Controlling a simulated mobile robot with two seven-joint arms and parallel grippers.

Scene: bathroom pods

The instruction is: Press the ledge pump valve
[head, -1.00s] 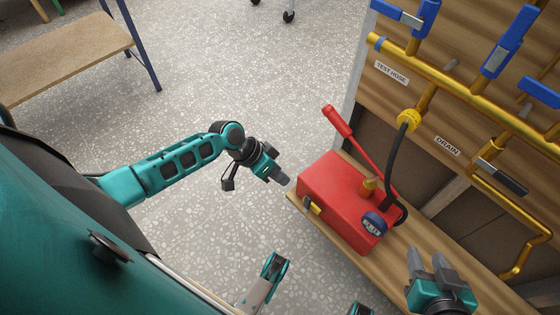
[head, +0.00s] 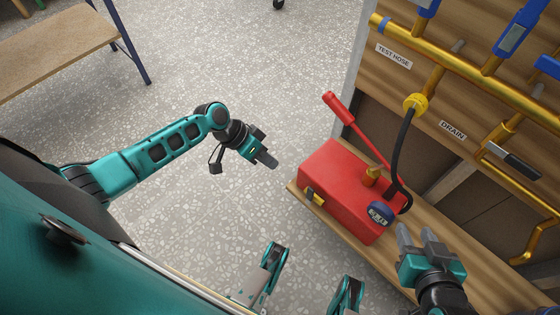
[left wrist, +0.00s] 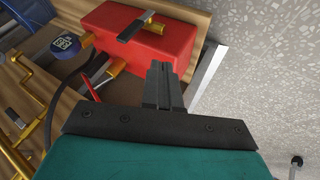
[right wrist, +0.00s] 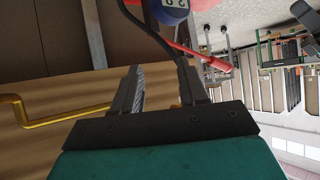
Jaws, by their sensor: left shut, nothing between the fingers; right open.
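The red pump box (head: 345,180) stands on the wooden ledge (head: 420,240). Its valve, a small black lever with a yellow fitting (head: 314,196), is on the side facing me. In the left wrist view the valve (left wrist: 135,27) lies across the box near the top. My left gripper (head: 270,162) is shut and empty, left of the box and apart from it. It also shows in the left wrist view (left wrist: 162,72). My right gripper (head: 418,236) is open and empty over the ledge, right of the pump's gauge (head: 380,213); it shows too in the right wrist view (right wrist: 165,75).
A red pump handle (head: 355,125) slants up from the box. A black hose (head: 396,145) runs to the yellow pipes (head: 455,85) on the wooden panel. A bench (head: 55,45) stands at the far left. The floor between is clear.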

